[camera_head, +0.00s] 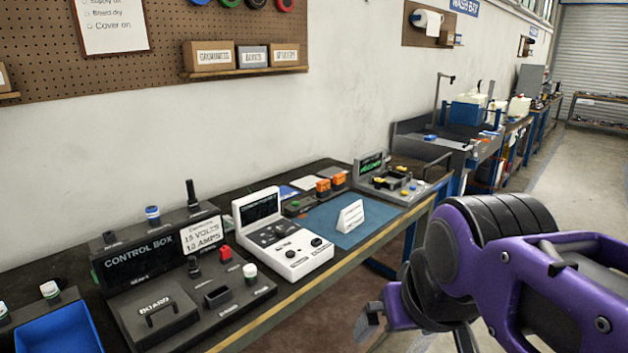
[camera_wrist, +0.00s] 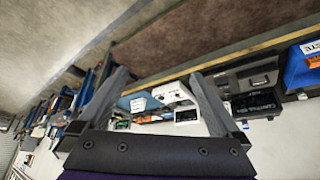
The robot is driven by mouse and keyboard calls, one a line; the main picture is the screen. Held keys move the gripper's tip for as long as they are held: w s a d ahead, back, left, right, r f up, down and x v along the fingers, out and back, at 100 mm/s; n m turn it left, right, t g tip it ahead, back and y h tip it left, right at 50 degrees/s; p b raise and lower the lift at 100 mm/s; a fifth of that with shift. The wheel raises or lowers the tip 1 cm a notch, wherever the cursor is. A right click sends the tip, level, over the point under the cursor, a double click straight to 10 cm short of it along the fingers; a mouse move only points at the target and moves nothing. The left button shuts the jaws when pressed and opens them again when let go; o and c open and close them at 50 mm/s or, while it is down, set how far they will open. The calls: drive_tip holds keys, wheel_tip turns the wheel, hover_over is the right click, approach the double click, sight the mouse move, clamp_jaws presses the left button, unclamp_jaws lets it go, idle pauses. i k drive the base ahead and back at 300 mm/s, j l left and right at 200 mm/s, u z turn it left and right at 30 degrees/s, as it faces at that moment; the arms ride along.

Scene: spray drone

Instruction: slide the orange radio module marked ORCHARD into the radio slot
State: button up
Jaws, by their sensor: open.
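Two small orange modules, (camera_head: 323,187) and (camera_head: 338,179), stand side by side on dark holders towards the back of the bench in the head view. Their markings are too small to read, so I cannot tell which says ORCHARD. The radio slot cannot be made out for certain; a grey unit with a green-lit screen (camera_head: 371,163) stands right of the modules. My gripper (camera_wrist: 159,78) is open and empty, its two fingers spread in the wrist view. In the head view it hangs in front of the bench at lower right, apart from the modules.
The bench (camera_head: 300,300) runs along the wall. A control box (camera_head: 150,255), a white console (camera_head: 283,235), a blue mat (camera_head: 335,222) with a white tent card (camera_head: 350,216), and a blue bin (camera_head: 62,329) occupy it. Open floor (camera_head: 590,180) lies at right.

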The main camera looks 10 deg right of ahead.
sight(340, 178)
drive_tip(key=z, duration=0.15)
drive_tip(key=i+l+u, duration=0.15)
drive_tip(key=u, duration=0.55)
drive_tip(key=i+l+u, duration=0.2)
drive_tip(key=l, duration=0.2)
drive_tip(key=i+l+u, duration=0.1)
drive_tip(key=l+u, duration=0.15)
drive_tip(key=l, duration=0.15)
drive_tip(key=i+l+u, duration=0.1)
drive_tip(key=l, duration=0.4)
drive_tip(key=i+l+u, duration=0.1)
drive_tip(key=l, duration=0.45)
drive_tip(key=i+l+u, duration=0.1)
drive_tip(key=l, duration=0.45)
drive_tip(key=i+l, duration=0.1)
drive_tip(key=l, duration=0.5)
drive_tip(key=i+l, duration=0.1)
drive_tip(key=l, duration=0.5)
drive_tip(key=i+l, duration=0.1)
drive_tip(key=l, duration=0.5)
drive_tip(key=u, duration=0.05)
